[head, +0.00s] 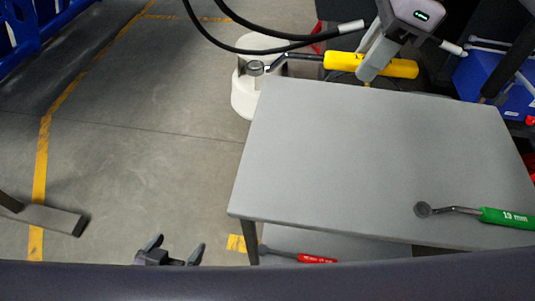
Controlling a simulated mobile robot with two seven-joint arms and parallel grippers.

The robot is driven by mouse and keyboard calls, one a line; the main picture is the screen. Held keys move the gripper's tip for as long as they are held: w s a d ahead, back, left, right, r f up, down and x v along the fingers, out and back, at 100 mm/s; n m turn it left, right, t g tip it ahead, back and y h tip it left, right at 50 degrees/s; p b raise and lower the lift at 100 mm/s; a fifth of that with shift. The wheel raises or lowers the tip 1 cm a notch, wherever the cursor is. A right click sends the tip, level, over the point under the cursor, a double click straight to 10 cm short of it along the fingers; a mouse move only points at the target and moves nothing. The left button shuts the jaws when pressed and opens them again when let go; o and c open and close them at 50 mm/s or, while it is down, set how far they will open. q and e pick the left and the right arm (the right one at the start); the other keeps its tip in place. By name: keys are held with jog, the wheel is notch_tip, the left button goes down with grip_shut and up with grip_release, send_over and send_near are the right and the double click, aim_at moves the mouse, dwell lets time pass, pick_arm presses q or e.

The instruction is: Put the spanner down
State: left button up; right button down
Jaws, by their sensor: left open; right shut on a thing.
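A spanner with a yellow handle (402,68) is held in my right gripper (368,66) at the back of the grey table (340,150). Its thin dark shaft points left, and its ring-shaped head (255,68) shows in front of a white round object (243,95). The spanner lies across the picture near the table's back edge; I cannot tell its height. The fingers are closed around the handle. My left gripper (173,252) is open and empty over the floor at the bottom, left of the table.
A green-handled spanner (503,217) lies at the table's front right. A red-handled tool (310,258) lies on a lower shelf (345,243). The tabletop's middle and left are clear. Black cables (270,38) hang at the back; a blue box (490,75) stands back right.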

jog(key=shift+r, duration=0.1)
notch_tip(320, 180, down, 20)
dwell(0.5)
jog(key=shift+f, duration=0.2)
jog(key=c, duration=0.8)
grip_release()
jog(key=shift+r, duration=0.15)
